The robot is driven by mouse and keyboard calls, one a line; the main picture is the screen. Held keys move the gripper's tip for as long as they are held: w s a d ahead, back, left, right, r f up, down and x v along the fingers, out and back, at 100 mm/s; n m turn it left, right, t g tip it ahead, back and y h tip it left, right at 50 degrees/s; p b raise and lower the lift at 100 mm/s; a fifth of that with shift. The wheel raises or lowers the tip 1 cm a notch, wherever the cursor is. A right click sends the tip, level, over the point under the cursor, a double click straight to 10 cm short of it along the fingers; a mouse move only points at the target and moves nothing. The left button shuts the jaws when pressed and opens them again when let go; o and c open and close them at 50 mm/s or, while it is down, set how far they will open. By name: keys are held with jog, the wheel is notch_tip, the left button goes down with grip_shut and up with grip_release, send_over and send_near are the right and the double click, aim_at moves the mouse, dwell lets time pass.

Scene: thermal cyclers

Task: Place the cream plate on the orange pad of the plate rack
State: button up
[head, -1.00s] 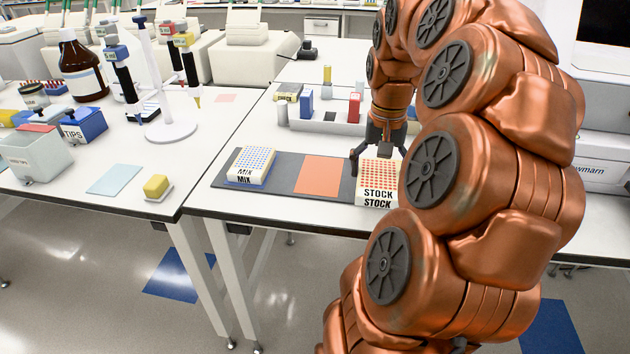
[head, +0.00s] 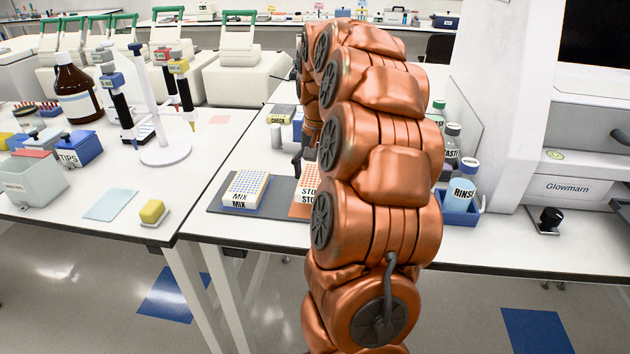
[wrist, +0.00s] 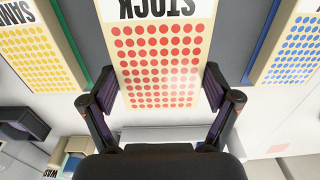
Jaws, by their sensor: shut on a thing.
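The cream plate (head: 306,178), marked STOCK with red wells, is over the orange pad (head: 299,211) in the head view; my arm hides its right part. Only a front strip of the pad shows. In the wrist view the plate (wrist: 158,65) is between the two fingers of my gripper (wrist: 165,88), which is shut on its sides. I cannot tell whether the plate touches the pad. The dark grey plate rack (head: 262,208) lies on the bench. In the head view my gripper is mostly hidden behind my arm.
The MIX plate (head: 245,188) with blue wells stands on the rack left of the pad. It also shows at right in the wrist view (wrist: 292,48). A yellow-welled plate (wrist: 40,45) is at left there. A RINSE bottle (head: 461,187) stands in a blue tray right of my arm.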

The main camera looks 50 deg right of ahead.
aim_at(315, 183)
jog(key=shift+w+f, duration=0.2)
jog(key=shift+w, duration=0.35)
jog(key=shift+f+p, duration=0.6)
jog(key=shift+f, duration=1)
jog(key=shift+f, duration=0.2)
jog(key=o, duration=1)
jog(key=shift+c, duration=0.2)
jog(key=shift+r, duration=0.1)
jog(key=shift+r+b, duration=0.85)
jog(key=shift+r, duration=5.25)
